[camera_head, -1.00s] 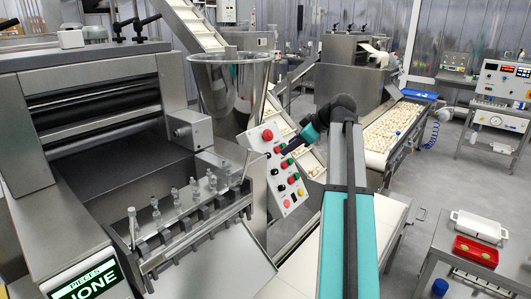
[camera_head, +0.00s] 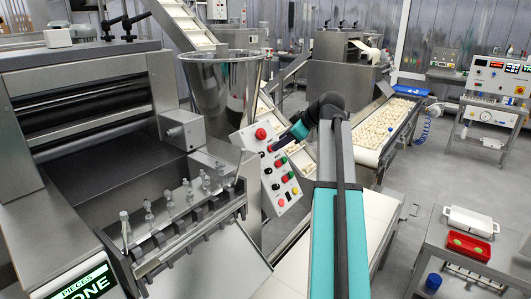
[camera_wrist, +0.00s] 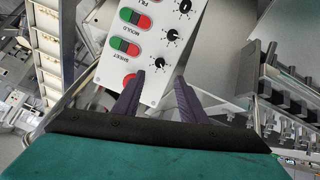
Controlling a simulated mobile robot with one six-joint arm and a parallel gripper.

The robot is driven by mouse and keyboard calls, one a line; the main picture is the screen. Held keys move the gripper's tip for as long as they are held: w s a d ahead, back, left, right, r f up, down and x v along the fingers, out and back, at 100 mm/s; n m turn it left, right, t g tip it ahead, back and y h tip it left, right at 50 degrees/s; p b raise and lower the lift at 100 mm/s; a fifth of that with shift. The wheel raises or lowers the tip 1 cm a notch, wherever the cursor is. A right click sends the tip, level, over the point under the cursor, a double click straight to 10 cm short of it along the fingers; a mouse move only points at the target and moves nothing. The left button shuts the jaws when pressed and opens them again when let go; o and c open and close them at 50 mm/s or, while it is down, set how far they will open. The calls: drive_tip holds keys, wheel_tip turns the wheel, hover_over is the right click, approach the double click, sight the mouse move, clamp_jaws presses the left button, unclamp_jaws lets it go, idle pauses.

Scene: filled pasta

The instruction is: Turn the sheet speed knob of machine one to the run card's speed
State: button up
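The control panel (camera_head: 283,186) is a tilted white plate with buttons and black knobs beside the steel hopper. In the wrist view the panel (camera_wrist: 110,68) appears upside down, with the labels SHEET, MOULD and FILL. The sheet knob (camera_wrist: 158,63) is black and in line with the sheet row's green and red buttons. My gripper (camera_wrist: 160,78) is open, and its two dark fingers point at the panel on either side of the space just below this knob in the picture. Contact cannot be told. In the head view my gripper (camera_head: 276,148) reaches the panel's upper part. No readable run card shows.
The mould knob (camera_wrist: 172,36) lies close to the sheet knob. A large red button (camera_wrist: 130,78) is beside the left finger. The steel hopper (camera_head: 222,85) stands behind the panel. A side table with a red tray (camera_head: 468,246) stands at right. Floor is clear there.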

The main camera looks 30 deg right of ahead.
sight(263, 154)
drive_tip(key=p+x, duration=0.2)
drive_tip(key=x, duration=0.9)
drive_tip(key=shift+w+f+p, duration=0.1)
drive_tip(key=shift+f+p, duration=0.05)
drive_tip(key=shift+p, duration=0.25)
clamp_jaws()
